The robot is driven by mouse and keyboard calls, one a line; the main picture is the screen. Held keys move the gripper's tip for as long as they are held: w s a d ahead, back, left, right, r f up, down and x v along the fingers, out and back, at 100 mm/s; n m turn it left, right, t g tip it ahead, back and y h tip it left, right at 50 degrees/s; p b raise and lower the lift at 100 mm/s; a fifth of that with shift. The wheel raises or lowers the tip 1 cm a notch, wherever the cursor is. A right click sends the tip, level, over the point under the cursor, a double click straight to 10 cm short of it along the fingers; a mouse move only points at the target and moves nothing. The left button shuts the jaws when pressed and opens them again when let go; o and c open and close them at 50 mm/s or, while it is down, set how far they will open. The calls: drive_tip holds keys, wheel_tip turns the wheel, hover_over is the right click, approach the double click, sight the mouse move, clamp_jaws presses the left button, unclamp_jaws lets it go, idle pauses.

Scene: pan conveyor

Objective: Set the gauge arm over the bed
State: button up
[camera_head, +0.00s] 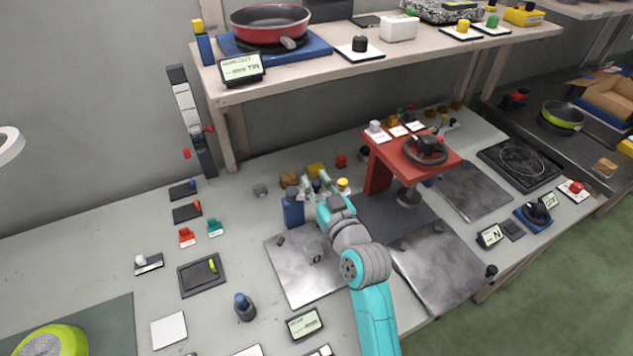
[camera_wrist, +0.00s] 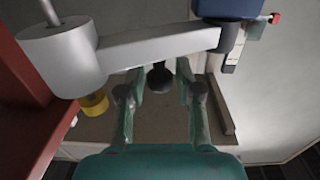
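The gauge arm (camera_wrist: 155,48) is a pale grey bar across the upper wrist view. It runs from a thick grey cylinder at the left to a dark collar by a blue post (camera_wrist: 228,8). The blue post also shows in the head view (camera_head: 293,210), left of my gripper (camera_head: 320,190). In the wrist view my gripper (camera_wrist: 162,78) has its two green fingers apart, with a dark round knob (camera_wrist: 160,77) between them; contact with it cannot be told. In the head view my gripper mostly hides the gauge arm. A grey metal plate (camera_head: 300,280), possibly the bed, lies in front of the post.
A red press (camera_head: 378,175) with a black handwheel (camera_head: 425,150) stands close right of my gripper. More metal plates (camera_head: 440,275) lie to the right. A loaded shelf (camera_head: 310,75) stands behind. Small parts and a blue-topped knob (camera_head: 244,307) lie left on the bench.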

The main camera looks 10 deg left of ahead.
drive_tip(key=v, duration=1.2)
